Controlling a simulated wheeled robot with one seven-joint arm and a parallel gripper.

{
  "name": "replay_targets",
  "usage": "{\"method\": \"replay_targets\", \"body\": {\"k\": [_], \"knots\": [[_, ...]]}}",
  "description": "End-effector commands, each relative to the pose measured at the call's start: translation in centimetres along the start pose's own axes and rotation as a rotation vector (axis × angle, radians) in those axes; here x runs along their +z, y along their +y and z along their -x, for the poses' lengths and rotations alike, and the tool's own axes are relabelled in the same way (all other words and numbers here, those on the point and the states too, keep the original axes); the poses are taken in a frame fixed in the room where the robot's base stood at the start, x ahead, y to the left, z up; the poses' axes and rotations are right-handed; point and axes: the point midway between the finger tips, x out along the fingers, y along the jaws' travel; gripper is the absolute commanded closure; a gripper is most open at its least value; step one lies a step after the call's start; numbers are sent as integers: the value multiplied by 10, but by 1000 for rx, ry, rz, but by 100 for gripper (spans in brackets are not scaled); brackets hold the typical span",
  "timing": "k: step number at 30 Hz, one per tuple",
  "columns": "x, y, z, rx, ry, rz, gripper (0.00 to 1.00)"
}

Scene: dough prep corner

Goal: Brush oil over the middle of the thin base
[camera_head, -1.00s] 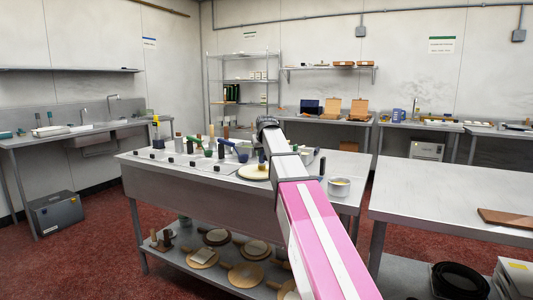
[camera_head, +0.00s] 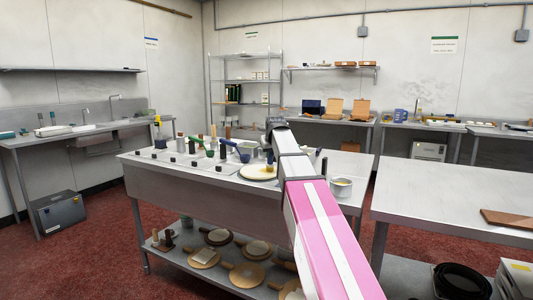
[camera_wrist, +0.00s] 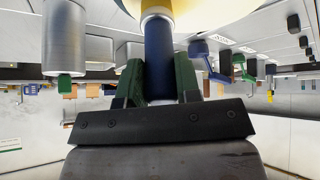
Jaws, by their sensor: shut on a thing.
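My gripper (camera_wrist: 158,75) has green fingers shut on the blue handle of a brush (camera_wrist: 158,48). A pale collar shows at the far end of the handle in the wrist view. The thin base (camera_head: 258,173) is a pale round disc lying on the middle table; a pale yellow surface also fills the top of the wrist view. In the head view the brush (camera_head: 270,157) stands roughly upright over the right part of the base. I cannot tell whether its bristles touch. My arm hides part of the area right of the base.
A bowl with yellowish contents (camera_head: 341,187) stands on the table (camera_head: 165,172) right of my arm. Several bottles and handled tools stand left of and behind the base. A grey metal cylinder (camera_wrist: 64,38) is near the gripper. Another table (camera_head: 440,195) is at right.

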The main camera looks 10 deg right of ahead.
Motion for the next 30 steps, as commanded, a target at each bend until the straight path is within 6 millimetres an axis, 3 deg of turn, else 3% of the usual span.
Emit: {"method": "replay_targets", "body": {"k": [20,30], "knots": [[6,7,3,0,3,0,97],[-6,-5,-4,0,3,0,97]]}}
